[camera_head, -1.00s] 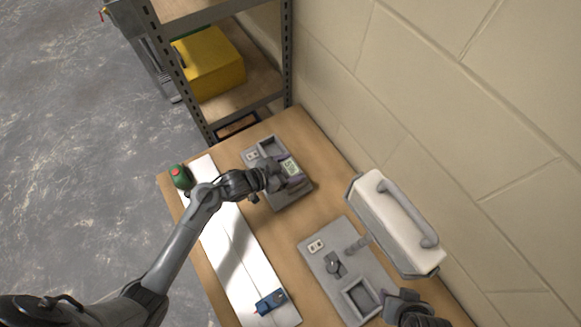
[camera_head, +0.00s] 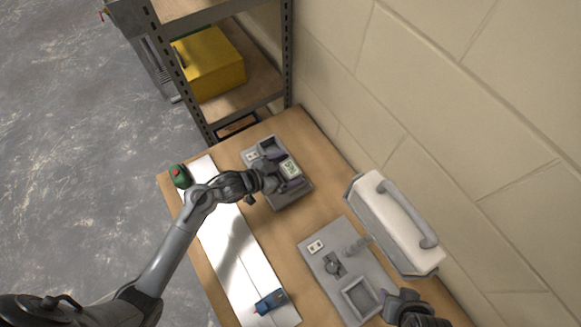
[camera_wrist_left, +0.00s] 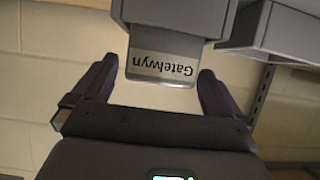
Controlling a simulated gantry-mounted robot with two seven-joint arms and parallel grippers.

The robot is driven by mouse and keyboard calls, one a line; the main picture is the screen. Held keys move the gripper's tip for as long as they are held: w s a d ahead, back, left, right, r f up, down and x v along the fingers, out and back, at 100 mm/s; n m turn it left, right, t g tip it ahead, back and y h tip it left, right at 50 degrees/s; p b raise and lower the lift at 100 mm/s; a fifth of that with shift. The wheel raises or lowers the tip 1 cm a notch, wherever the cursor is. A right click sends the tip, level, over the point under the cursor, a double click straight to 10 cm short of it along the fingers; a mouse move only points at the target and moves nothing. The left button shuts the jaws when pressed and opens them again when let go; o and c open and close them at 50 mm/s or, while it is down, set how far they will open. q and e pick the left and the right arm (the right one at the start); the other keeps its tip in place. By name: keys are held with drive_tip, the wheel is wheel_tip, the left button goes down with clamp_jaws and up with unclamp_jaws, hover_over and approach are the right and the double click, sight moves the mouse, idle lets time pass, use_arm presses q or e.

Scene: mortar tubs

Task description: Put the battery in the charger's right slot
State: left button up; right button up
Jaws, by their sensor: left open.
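My left gripper (camera_head: 283,169) is open over the far grey unit (camera_head: 294,200) on the table. In the head view, a pale square face with dark marks (camera_head: 289,168) shows between its spread dark fingers. In the left wrist view the open fingers (camera_wrist_left: 158,88) stand on either side of a grey block (camera_wrist_left: 162,40) with an upside-down "Gatelwyn" label, with gaps at both sides. I cannot tell whether this block is the battery or part of the charger. Slots are not clearly visible. My right gripper (camera_head: 404,302) shows at the lower right; its fingers are unclear.
A second grey unit (camera_head: 318,268) with a rectangular recess lies nearer. A white case with a grey handle (camera_head: 395,225) stands by the wall. A blue item (camera_head: 270,302) and a green item with a red top (camera_head: 180,176) are on the white panel (camera_head: 232,250). A shelf rack (camera_head: 287,60) stands behind.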

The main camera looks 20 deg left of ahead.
use_arm(q)
drive_tip(key=v, duration=1.1)
drive_tip(key=s+n+g+y, duration=0.5)
drive_tip(key=s+g+y, duration=0.1)
drive_tip(key=s, duration=0.9)
drive_tip(key=shift+s+f+g+y, duration=0.25)
drive_tip(key=shift+g+y, duration=0.15)
drive_tip(key=shift+y, duration=0.2)
use_arm(e)
drive_tip(key=shift+r, duration=0.2)
use_arm(q)
drive_tip(key=shift+w, duration=0.1)
